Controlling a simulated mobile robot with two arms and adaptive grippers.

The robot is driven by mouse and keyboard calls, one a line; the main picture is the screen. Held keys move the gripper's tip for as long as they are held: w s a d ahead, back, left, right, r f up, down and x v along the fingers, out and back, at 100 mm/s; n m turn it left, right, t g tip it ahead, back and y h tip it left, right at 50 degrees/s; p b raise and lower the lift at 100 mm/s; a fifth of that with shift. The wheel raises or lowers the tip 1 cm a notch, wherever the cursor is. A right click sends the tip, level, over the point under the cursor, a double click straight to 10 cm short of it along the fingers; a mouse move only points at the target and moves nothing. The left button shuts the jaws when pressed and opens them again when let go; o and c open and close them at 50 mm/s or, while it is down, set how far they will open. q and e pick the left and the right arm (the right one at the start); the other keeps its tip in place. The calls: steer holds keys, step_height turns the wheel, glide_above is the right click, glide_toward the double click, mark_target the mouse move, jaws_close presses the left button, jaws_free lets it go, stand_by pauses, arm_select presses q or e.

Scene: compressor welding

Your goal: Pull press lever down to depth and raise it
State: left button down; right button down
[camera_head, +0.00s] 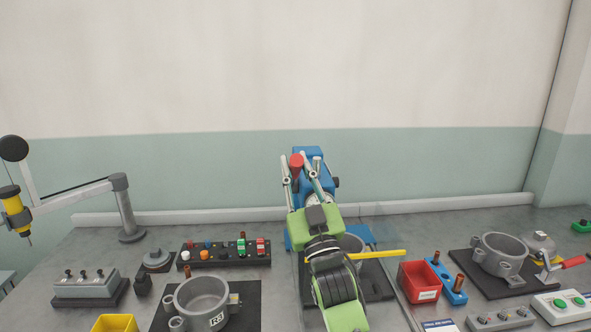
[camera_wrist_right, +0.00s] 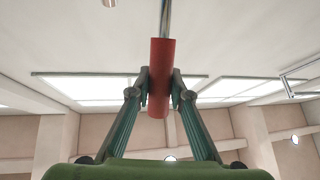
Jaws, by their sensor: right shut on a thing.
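The press (camera_head: 308,153) is blue and stands at the middle back of the bench, largely hidden behind my right arm. Its lever ends in a red handle (camera_head: 296,159), which in the head view is raised near the top of the press. My right gripper (camera_head: 299,173) is shut on this handle. In the wrist view the red handle (camera_wrist_right: 159,60) sits between the two fingertips, with a shiny metal rod running up out of it. My left gripper is not in view.
A grey housing (camera_head: 202,298) stands front left, and another (camera_head: 499,252) sits on a dark mat at right. A red bin (camera_head: 419,282) and a blue holder (camera_head: 447,284) are right of my arm. A yellow bar (camera_head: 385,254) is beside it. A jointed tool arm (camera_head: 124,208) stands at left.

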steer(key=c, duration=1.8)
jaws_free()
steer(key=shift+c, duration=0.2)
steer(key=v, duration=1.2)
